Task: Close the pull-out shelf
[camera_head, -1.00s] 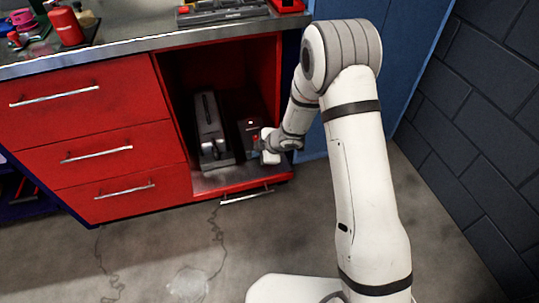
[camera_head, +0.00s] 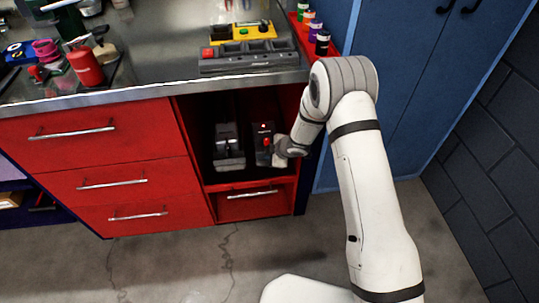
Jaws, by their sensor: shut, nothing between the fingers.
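The pull-out shelf (camera_head: 230,208) sits low in the open bay of the red cabinet. Its red front with a metal handle (camera_head: 252,194) looks about level with the cabinet face; a small gap cannot be ruled out. A grey-black machine (camera_head: 228,150) and a dark box with a red light (camera_head: 262,135) stand upright inside the bay above it. My gripper (camera_head: 277,155) is shut and empty at the right side of the bay, beside the dark box. Its fingertips are small, and I cannot tell whether they touch anything.
Three closed red drawers (camera_head: 112,182) are left of the bay. The metal worktop (camera_head: 150,92) above holds a grey tray (camera_head: 252,58), a red bottle (camera_head: 86,64) and several small bottles. A blue cabinet (camera_head: 400,80) stands to the right. The floor (camera_head: 180,265) in front is clear.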

